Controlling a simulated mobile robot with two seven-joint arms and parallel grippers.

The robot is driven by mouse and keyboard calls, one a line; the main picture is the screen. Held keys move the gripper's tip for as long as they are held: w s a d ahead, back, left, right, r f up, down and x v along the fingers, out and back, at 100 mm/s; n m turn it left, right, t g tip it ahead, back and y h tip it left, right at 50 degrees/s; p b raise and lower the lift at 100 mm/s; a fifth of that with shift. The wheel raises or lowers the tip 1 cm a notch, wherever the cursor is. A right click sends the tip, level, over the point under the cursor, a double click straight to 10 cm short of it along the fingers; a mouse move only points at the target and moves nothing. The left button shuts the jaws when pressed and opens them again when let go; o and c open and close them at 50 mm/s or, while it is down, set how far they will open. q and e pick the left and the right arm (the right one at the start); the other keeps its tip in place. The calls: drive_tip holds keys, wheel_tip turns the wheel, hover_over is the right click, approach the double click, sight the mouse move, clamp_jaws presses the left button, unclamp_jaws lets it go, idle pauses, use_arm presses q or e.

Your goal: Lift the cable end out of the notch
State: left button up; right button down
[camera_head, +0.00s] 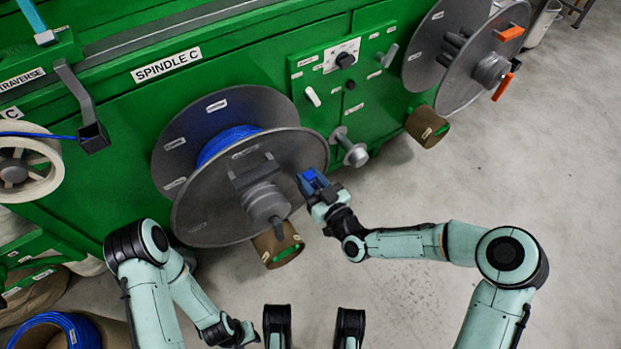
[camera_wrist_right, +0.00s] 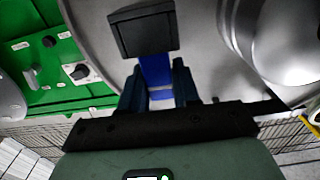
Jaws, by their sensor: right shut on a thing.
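A reel on the green machine, under the "SPINDLE C" label, has a grey front flange (camera_head: 205,205) and blue cable (camera_head: 228,143) wound behind it. My right gripper (camera_head: 313,183) is at the right rim of this flange, shut on the blue cable end (camera_head: 310,174). In the right wrist view the blue cable end (camera_wrist_right: 155,68) lies between the two fingers (camera_wrist_right: 158,88), against the grey flange. A dark block (camera_wrist_right: 143,32) sits just beyond it. I cannot make out the notch itself. My left gripper (camera_head: 240,334) is low, away from the reel; its fingers are unclear.
Another grey reel (camera_head: 440,70) with orange handles is at upper right. A control panel (camera_head: 340,75) and a small roller (camera_head: 352,152) are right of the spindle. A brown cardboard tube (camera_head: 278,245) is below the flange. The floor at right is clear.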

drive_tip(key=shift+r+p, duration=0.35)
drive_tip(key=shift+r, duration=0.15)
idle(0.7)
drive_tip(key=shift+r+p, duration=1.75)
drive_tip(key=shift+r, duration=1.05)
